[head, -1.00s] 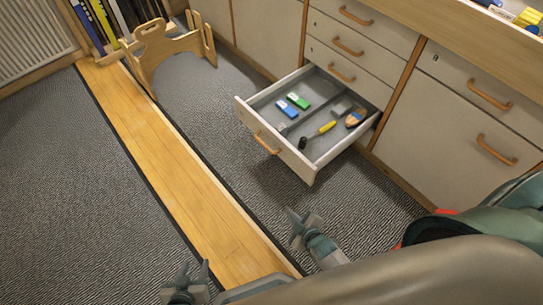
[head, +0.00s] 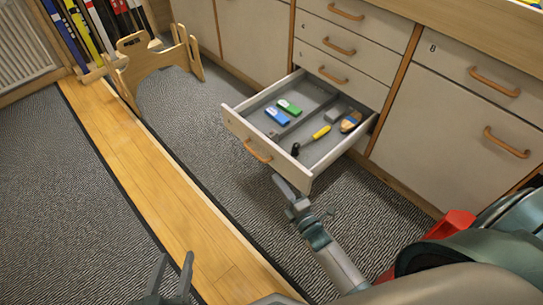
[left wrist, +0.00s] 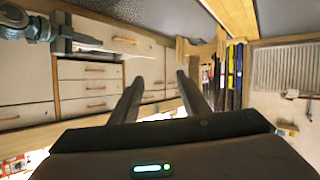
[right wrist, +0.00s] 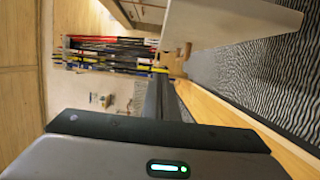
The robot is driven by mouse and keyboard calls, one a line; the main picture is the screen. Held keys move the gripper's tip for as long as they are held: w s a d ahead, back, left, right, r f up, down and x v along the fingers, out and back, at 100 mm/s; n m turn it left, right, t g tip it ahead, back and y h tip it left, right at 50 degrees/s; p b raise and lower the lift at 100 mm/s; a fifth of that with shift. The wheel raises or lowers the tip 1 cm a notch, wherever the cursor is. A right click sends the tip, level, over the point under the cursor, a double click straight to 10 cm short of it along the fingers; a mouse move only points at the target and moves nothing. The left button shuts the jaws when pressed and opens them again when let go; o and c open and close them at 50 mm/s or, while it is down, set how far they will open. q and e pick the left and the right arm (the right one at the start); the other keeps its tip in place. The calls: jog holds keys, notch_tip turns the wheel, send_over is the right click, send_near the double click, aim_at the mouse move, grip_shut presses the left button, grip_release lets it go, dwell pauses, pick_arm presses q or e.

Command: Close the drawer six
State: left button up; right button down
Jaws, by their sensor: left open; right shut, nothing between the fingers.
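The open drawer (head: 266,152) is pulled well out of the cabinet, low down. It has a pale front with an orange-brown handle (head: 258,151). Inside its grey tray lie a blue block, a green block, a yellow-and-black screwdriver, a grey block and a brown brush. My right gripper (head: 278,182) is shut and empty, close to the right end of the drawer front; I cannot tell whether it touches. The right wrist view shows a pale panel (right wrist: 235,18), likely the drawer front, beside the fingers. My left gripper (head: 176,275) is open and empty over the wood strip, away from the drawer.
Shut drawers (head: 337,45) sit above the open one, with a large cabinet front (head: 470,135) to the right. A wooden rack (head: 150,65) stands at the upper left beside skis. A wood strip (head: 165,180) crosses the carpet, with free floor on its left.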

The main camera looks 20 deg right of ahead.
jog(key=shift+w, duration=0.1)
pick_arm(q)
notch_tip(320, 180, up, 7)
jog(key=w+d+t+h+b, duration=0.1)
jog(key=t+b, duration=0.1)
jog(key=t, duration=0.2)
jog(key=shift+d+f, duration=0.2)
jog(key=shift+d, duration=0.2)
pick_arm(e)
jog(key=w+d, duration=0.2)
jog(key=w, duration=0.9)
jog(key=shift+d, duration=0.4)
pick_arm(q)
jog(key=shift+w, duration=0.1)
pick_arm(e)
jog(key=shift+w+d, duration=0.1)
